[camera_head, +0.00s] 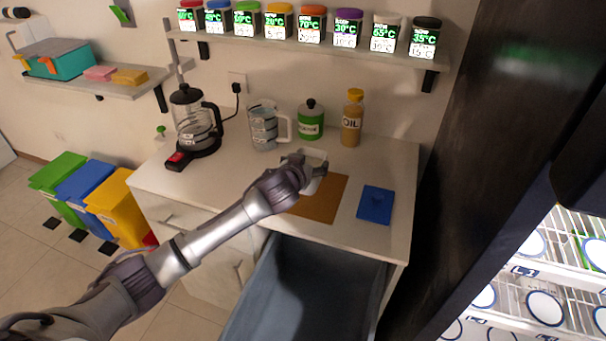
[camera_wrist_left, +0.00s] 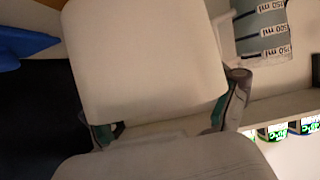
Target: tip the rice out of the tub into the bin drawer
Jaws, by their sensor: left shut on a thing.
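My left gripper (camera_head: 311,166) is shut on a white tub (camera_head: 315,155) above the counter, near the far edge of a brown board. In the left wrist view, the tub (camera_wrist_left: 143,60) fills the middle, pale and smooth, between the gripper's fingers (camera_wrist_left: 170,105). Its opening and any rice inside are hidden. The bin drawer (camera_head: 310,280), deep and grey, is pulled open below the counter's front edge. The gripper and tub are over the counter, behind the drawer. My right gripper is not in view.
The brown board (camera_head: 320,202) and a blue flat piece (camera_head: 376,204) lie on the counter. A kettle (camera_head: 192,120), a measuring jug (camera_head: 263,127), a green jar (camera_head: 311,122) and an oil bottle (camera_head: 352,118) stand behind. A dark tall panel (camera_head: 475,150) rises at right.

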